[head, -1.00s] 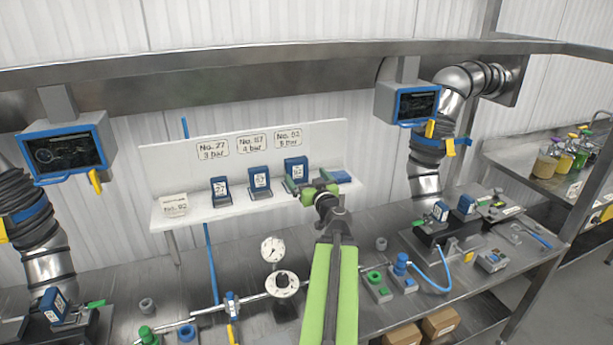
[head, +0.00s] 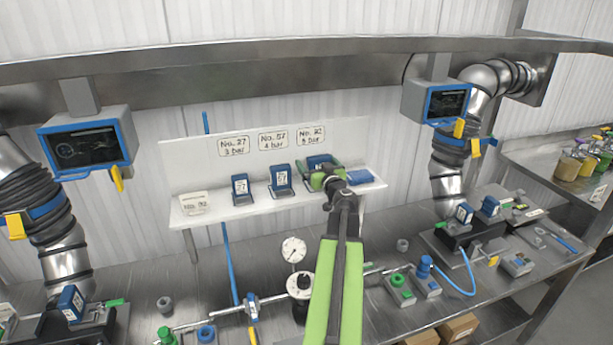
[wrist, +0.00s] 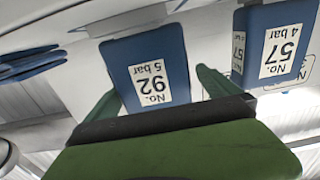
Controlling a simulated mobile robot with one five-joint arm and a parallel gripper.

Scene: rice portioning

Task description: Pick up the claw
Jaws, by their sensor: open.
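No label names a claw. A blue piece labelled No. 92, 5 bar (wrist: 147,68) stands on the white shelf, under the matching sign. It also shows in the head view (head: 318,161), partly hidden by my gripper. My green gripper (head: 326,177) is open right at the front of this piece. In the wrist view, which is upside down, the fingers of my gripper (wrist: 157,86) lie to either side of the piece. Whether they touch it I cannot tell. A similar blue piece labelled No. 57, 4 bar (wrist: 283,45) stands beside it, also visible in the head view (head: 281,180).
A third blue piece (head: 241,189) stands further left on the white shelf (head: 222,211). A flat blue item (head: 360,177) lies right of my gripper. Below are a gauge (head: 293,249), pipe fittings and a green button box (head: 400,289) on the steel bench.

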